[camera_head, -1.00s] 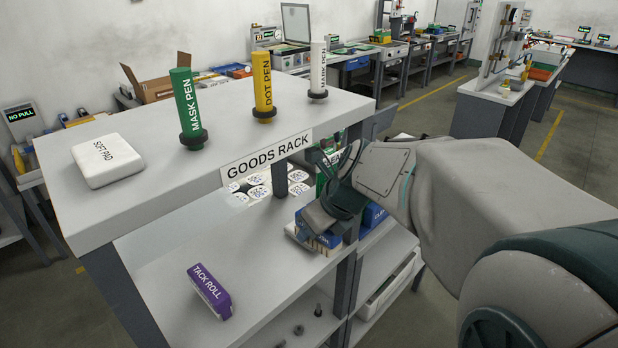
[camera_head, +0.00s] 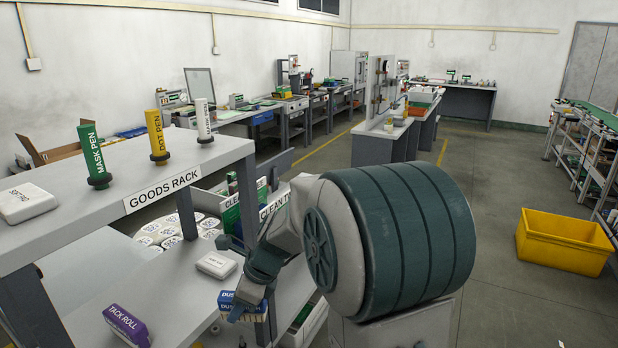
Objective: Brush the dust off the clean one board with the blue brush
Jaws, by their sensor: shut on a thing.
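My gripper (camera_head: 250,292) is at the right end of the goods rack's lower shelf, shut on a blue brush (camera_head: 230,303) with a pale lower part and lettering starting "DUS". The dark wrist and fingers cover part of the brush. I cannot tell whether it touches the shelf. Behind my arm stand white signs, one reading "CLEA…" (camera_head: 238,198) and one reading "CLEAN T…" (camera_head: 274,207); my arm cuts off their lettering. I cannot make out the clean one board or any dust.
The rack's top (camera_head: 120,200) holds a white soft pad (camera_head: 25,203) and green (camera_head: 92,155), yellow (camera_head: 157,135) and white (camera_head: 203,120) pens. A purple tack roll (camera_head: 126,325) and white block (camera_head: 216,264) lie below. A yellow bin (camera_head: 563,242) stands on open floor at right.

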